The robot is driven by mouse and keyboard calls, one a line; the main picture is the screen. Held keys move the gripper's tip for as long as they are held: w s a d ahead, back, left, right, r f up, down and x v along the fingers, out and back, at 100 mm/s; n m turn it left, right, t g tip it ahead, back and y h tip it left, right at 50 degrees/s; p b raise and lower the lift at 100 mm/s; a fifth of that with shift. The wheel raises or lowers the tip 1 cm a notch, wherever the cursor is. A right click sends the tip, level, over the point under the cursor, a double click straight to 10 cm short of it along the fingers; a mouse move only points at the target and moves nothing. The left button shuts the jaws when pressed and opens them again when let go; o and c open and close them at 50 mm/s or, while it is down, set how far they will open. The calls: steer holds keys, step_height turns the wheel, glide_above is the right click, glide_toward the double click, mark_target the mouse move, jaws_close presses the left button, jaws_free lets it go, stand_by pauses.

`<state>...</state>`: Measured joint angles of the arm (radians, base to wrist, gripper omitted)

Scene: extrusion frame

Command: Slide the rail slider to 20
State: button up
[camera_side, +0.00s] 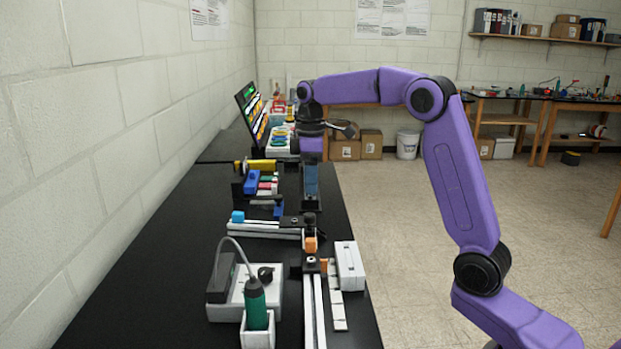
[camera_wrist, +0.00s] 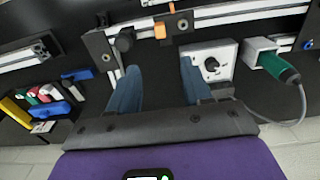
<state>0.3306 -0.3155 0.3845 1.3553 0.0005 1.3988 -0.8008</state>
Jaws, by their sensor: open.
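An aluminium rail (camera_side: 313,315) runs along the bench toward the camera, and it crosses the top of the wrist view (camera_wrist: 235,15). A black block with an orange piece (camera_side: 323,265) sits near the rail's far end; in the wrist view the black block (camera_wrist: 181,23) is beside the orange piece (camera_wrist: 160,30). I cannot read any scale or tell for sure which part is the slider. A black knob (camera_side: 309,219) stands by the far corner block. My gripper (camera_side: 311,205) points down above the bench, and its blue fingers (camera_wrist: 160,75) are apart with nothing between them.
A grey box with a knob (camera_side: 262,285) and a green-handled tool in a holder (camera_side: 256,305) stand near the front. A white box (camera_side: 349,265) sits on the right. Coloured parts (camera_side: 265,183) lie farther back.

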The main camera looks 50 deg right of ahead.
steer(key=c, duration=0.4)
steer(key=shift+s+a+f, duration=0.25)
jaws_close()
steer(key=s+a+f+n+t+h, duration=0.7)
steer(key=s+a+f+n, duration=0.3)
steer(key=n, duration=0.8)
glide_toward(311, 247)
step_height(311, 247, down, 3)
steer(key=shift+d+f, duration=0.1)
steer(key=shift+f, duration=0.05)
steer(key=shift+w+d+f, duration=0.2)
steer(key=shift+w+d, duration=1.4)
steer(key=shift+w, duration=0.05)
